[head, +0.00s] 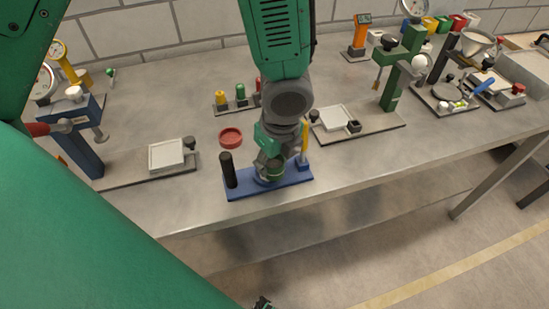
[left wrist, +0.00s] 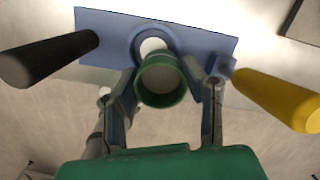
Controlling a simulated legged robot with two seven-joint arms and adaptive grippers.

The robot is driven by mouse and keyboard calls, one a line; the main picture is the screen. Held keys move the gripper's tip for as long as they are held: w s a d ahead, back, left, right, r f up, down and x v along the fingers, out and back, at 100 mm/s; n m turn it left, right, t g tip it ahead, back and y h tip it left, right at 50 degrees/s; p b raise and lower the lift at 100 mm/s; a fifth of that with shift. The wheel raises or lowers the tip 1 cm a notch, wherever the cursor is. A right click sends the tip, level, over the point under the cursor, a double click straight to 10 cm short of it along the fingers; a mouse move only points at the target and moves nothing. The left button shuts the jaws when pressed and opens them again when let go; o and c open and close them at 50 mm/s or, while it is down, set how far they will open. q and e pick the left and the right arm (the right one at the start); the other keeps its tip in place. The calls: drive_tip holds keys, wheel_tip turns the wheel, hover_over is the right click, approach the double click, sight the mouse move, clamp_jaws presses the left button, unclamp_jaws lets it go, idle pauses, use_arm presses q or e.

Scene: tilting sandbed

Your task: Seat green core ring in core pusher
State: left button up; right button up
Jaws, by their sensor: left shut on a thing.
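The core pusher is a blue base (head: 240,188) with a black post (head: 228,170) on its left and a yellow post (head: 304,140) on its right. In the left wrist view, its blue plate (left wrist: 108,25) has a round blue collar around a pale centre. My left gripper (head: 270,172) points down over the middle of the base, between the posts. It is shut on the green core ring (left wrist: 160,82), which shows between the fingers, close to the collar and slightly offset from it. I cannot tell whether they touch. My right gripper is not clearly visible.
A red ring-shaped dish (head: 230,137) lies behind the base on the grey bench. Small yellow, green and red bottles (head: 240,93) stand further back. Fixtures with white pads (head: 166,154) stand to either side. The bench front edge is close to the base.

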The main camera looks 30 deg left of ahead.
use_arm(q)
drive_tip(key=shift+a+f, duration=0.15)
drive_tip(key=shift+f, duration=0.35)
drive_tip(key=o, duration=1.2)
drive_tip(key=shift+o, duration=0.2)
drive_tip(key=shift+r, duration=0.3)
wheel_tip(320, 180, up, 11)
drive_tip(key=d, duration=0.1)
drive_tip(key=shift+s+d, duration=0.3)
drive_tip(key=shift+d, duration=0.05)
drive_tip(key=shift+r, duration=0.1)
